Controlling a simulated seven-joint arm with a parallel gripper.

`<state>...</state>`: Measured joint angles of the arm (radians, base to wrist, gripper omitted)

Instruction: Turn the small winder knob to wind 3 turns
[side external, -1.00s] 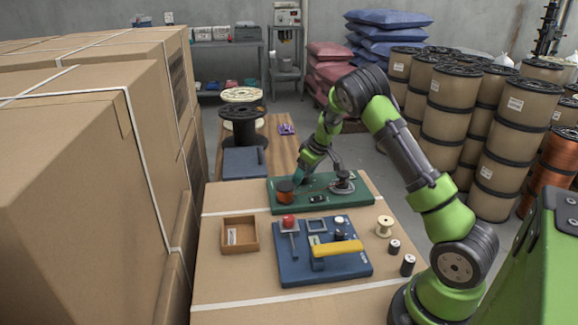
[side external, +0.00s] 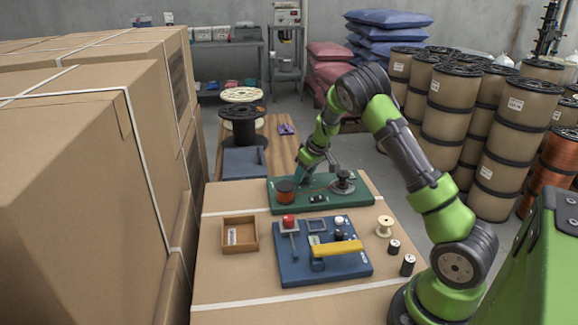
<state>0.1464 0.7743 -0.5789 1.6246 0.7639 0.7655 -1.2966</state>
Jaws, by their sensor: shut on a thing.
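A green base board (side external: 321,205) carries a copper-wound spool (side external: 285,193) at its left and a dark, round winder (side external: 342,187) with a small upright top at its right. A thin copper-coloured line shows between them. My gripper (side external: 304,180) is low over the back of the board, between the spool and the winder. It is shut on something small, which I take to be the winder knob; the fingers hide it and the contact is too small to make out.
A blue board (side external: 350,268) with a yellow bar and red knob lies in front. An open box (side external: 239,235) stands left, and a cream spool (side external: 384,226) with small dark spools stands right. Stacked cartons (side external: 70,190) wall off the left side.

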